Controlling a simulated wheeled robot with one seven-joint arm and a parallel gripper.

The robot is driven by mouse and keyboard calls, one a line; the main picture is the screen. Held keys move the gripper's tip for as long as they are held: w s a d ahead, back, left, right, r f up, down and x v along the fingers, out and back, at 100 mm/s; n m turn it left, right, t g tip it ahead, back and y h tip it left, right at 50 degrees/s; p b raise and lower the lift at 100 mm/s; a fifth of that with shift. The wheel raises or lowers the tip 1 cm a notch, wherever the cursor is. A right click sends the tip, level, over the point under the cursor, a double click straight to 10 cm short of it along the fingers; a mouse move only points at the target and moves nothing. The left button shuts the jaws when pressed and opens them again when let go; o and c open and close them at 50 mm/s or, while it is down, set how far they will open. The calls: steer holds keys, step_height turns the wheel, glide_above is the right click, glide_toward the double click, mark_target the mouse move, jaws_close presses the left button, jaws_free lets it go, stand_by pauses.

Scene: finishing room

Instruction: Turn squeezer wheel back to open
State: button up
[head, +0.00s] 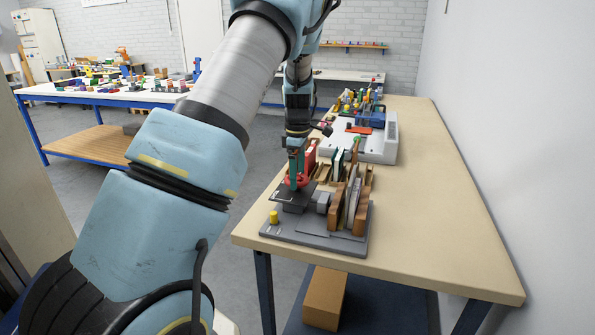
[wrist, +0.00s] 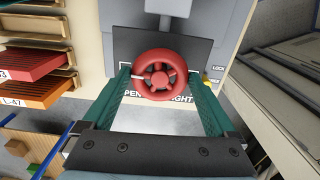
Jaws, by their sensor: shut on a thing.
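The red squeezer wheel (wrist: 160,74) is a spoked handwheel in the upper middle of the wrist view. My gripper (wrist: 160,82) has its two green fingers on the wheel's left and right sides, shut on its rim. In the head view, my gripper (head: 296,172) points down at the wheel (head: 303,181), which is partly hidden behind the fingers. The squeezer (head: 318,240) has a grey base on the near end of the bench. Lettering on the plate below the wheel is partly covered by my gripper.
A yellow knob (head: 273,217) stands at the base's left corner. Upright boards (head: 354,197) stand right of the wheel. A white tray (head: 381,148) with coloured parts lies farther back. Red and orange labelled slabs (wrist: 28,64) lie left in the wrist view. The bench's right side is clear.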

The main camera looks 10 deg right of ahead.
mark_target(298, 178)
steer(key=shift+r+n, duration=0.1)
steer(key=shift+n, duration=0.4)
steer(key=shift+w, duration=0.1)
steer(key=o, duration=1)
step_height(298, 178, up, 11)
steer(key=shift+f+b, duration=0.15)
steer(key=shift+b, duration=1.05)
